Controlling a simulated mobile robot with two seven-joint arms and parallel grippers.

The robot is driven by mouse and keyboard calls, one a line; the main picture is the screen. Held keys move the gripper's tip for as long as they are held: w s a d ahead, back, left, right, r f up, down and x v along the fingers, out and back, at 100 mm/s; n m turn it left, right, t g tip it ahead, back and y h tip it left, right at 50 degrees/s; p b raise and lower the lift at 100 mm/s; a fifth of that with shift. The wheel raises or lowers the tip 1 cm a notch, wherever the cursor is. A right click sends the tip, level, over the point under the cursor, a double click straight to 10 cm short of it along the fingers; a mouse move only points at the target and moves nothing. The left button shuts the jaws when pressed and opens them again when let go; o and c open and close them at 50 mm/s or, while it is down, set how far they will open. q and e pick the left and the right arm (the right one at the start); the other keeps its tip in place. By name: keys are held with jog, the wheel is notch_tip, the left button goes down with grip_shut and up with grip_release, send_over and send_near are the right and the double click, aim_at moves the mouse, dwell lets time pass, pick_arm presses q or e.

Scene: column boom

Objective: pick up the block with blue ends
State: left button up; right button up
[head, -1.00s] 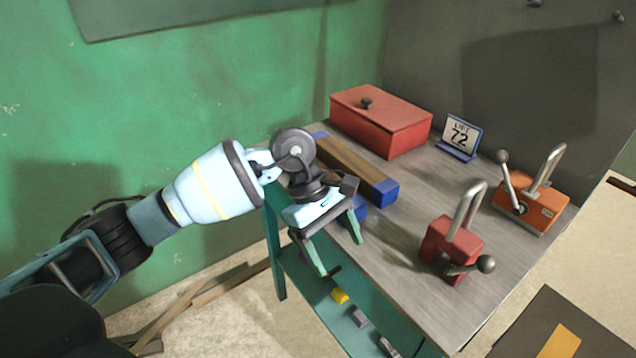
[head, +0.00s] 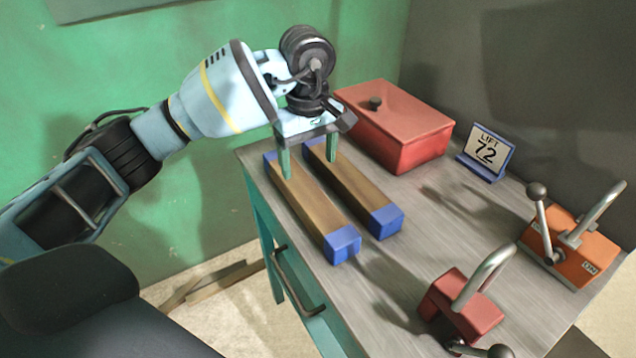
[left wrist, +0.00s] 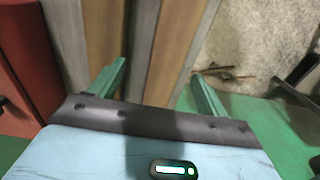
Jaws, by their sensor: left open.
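Two long brown wooden blocks with blue ends lie side by side on the grey tabletop in the head view: a left block (head: 312,208) near the table's left edge and a right block (head: 352,184) beside the red box. My left gripper (head: 309,167) is open and empty over their far ends, fingers pointing down. In the left wrist view its fingers (left wrist: 158,72) straddle the line of the left block (left wrist: 183,40), while the right block (left wrist: 100,40) lies outside them. I cannot tell how high the fingertips are. My right gripper is not in view.
The red box (head: 400,125) with a black knob stands close behind the right block. A "LIFT 72" sign (head: 486,150), an orange clamp device (head: 570,250) and a red one (head: 462,303) stand to the right. Bare tabletop (head: 440,225) lies between.

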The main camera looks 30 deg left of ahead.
aim_at(305, 189)
pick_arm(q)
jog(key=shift+s+r, duration=0.1)
jog(key=shift+s, duration=0.35)
jog(key=shift+f, duration=0.5)
jog(key=shift+w+f, duration=0.1)
jog(key=shift+f, duration=0.85)
jog(key=f, duration=0.4)
jog(key=shift+s+a+f+p, duration=0.1)
jog(key=shift+s+f+p, duration=0.05)
jog(key=shift+s+p, duration=0.2)
jog(key=shift+f, duration=0.25)
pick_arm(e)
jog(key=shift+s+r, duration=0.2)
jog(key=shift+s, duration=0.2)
pick_arm(q)
jog(key=shift+c, duration=0.2)
